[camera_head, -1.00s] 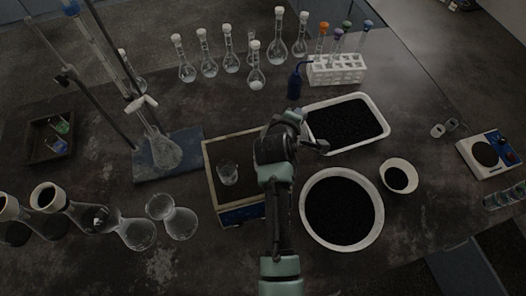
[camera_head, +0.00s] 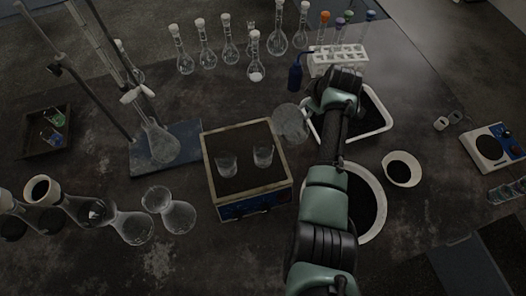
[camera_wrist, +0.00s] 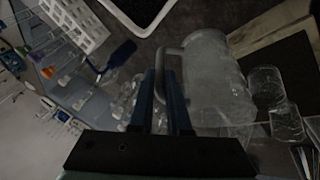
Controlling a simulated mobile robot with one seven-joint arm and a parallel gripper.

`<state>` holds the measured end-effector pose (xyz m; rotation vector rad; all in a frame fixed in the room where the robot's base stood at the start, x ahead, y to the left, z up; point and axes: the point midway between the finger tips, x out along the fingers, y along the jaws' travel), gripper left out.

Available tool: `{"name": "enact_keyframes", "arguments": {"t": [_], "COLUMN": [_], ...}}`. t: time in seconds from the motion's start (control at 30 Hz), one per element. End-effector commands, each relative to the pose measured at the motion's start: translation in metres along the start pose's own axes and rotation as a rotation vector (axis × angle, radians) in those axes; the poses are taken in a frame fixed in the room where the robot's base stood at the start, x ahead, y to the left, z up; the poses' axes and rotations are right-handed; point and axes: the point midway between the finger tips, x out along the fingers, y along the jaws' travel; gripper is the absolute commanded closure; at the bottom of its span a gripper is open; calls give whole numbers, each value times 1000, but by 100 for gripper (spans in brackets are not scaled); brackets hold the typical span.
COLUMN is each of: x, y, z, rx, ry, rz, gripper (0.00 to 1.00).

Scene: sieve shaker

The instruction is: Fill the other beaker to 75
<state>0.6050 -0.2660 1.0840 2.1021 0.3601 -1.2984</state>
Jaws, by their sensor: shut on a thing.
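Two small clear beakers stand inside the wooden-rimmed blue shaker box (camera_head: 286,160): a left beaker (camera_head: 227,167) and a right beaker (camera_head: 263,156). They also show at the right of the wrist view, one above (camera_wrist: 265,84) and one below (camera_wrist: 288,124). A larger clear jug with a handle (camera_head: 290,122) hangs just beyond the box's far right corner. In the wrist view the jug (camera_wrist: 212,75) is beside my gripper (camera_wrist: 166,75), whose fingers are shut on its handle. The jug is apart from the beakers. Liquid levels cannot be read.
A white tray of black grains (camera_head: 385,126), a large round bowl (camera_head: 378,205) and a small bowl (camera_head: 402,169) lie right of the box. Several flasks (camera_head: 228,45) and a tube rack (camera_head: 338,62) stand behind. A stand with a flask (camera_head: 158,142) is at left.

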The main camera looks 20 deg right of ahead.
Motion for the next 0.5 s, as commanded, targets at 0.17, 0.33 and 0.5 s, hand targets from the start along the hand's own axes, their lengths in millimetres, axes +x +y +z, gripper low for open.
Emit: {"name": "enact_keyframes", "arguments": {"t": [0.17,0.33,0.5], "x": [12,17,23], "y": [6,10,14], "z": [6,10,12], "rx": [31,55,72], "ry": [16,27,34], "rz": [-60,-114,-153], "gripper": [100,100,100]}}
